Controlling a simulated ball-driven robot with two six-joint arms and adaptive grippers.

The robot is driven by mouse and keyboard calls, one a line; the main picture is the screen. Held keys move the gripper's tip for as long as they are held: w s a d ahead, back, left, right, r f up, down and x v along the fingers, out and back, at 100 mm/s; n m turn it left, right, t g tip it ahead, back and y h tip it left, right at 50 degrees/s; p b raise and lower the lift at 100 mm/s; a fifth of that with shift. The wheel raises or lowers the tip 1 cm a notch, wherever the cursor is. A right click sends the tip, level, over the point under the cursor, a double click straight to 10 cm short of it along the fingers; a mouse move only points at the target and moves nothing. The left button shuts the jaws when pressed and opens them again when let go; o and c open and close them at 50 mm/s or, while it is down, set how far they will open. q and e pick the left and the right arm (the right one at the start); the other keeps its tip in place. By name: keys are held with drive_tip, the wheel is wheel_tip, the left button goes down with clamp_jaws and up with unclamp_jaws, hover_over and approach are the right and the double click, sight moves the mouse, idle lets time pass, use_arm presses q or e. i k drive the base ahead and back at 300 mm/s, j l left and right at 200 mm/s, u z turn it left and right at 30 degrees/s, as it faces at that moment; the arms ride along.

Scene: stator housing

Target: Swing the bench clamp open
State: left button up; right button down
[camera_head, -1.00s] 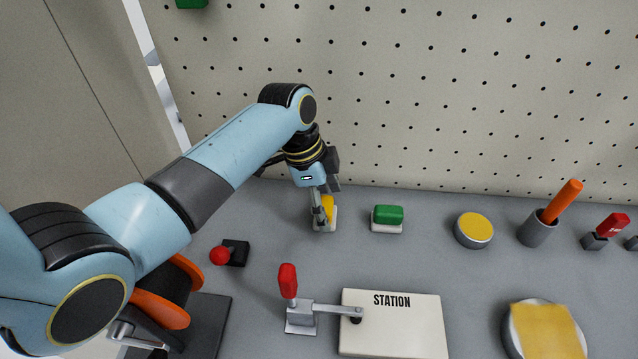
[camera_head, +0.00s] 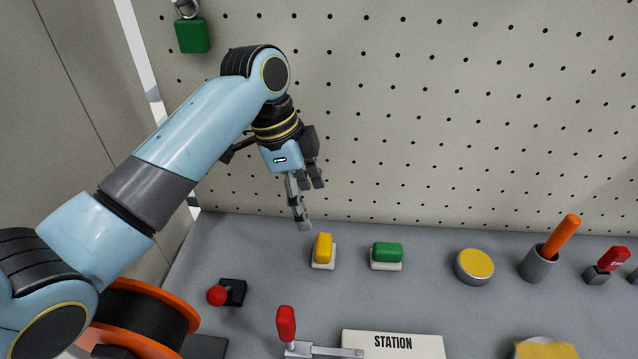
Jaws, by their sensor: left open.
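The bench clamp (camera_head: 322,351) is at the bottom of the head view, left of centre. Its red handle (camera_head: 286,323) stands upright, and its metal arm reaches right toward the white STATION plate (camera_head: 393,345). The clamp's base is cut off by the lower picture edge. My left gripper (camera_head: 310,205) is open and empty, fingers pointing down. It is above the back of the bench, up and left of the yellow switch and well behind the clamp. My right gripper is not in view.
A yellow rocker (camera_head: 323,248) and a green rocker (camera_head: 387,252) sit at the back. A red-knobbed lever (camera_head: 217,295) is at left. A yellow-topped puck (camera_head: 474,266), a cup with an orange handle (camera_head: 538,264) and a red switch (camera_head: 612,260) stand right. A green padlock (camera_head: 193,36) hangs on the pegboard.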

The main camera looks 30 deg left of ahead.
sight(285, 319)
drive_tip(key=k+l, duration=0.25)
drive_tip(key=l, duration=0.15)
drive_tip(key=k+l, duration=0.25)
drive_tip(key=l, duration=0.2)
drive_tip(key=k+l, duration=0.25)
drive_tip(key=l, duration=0.15)
drive_tip(key=k+l, duration=0.25)
drive_tip(key=l, duration=0.2)
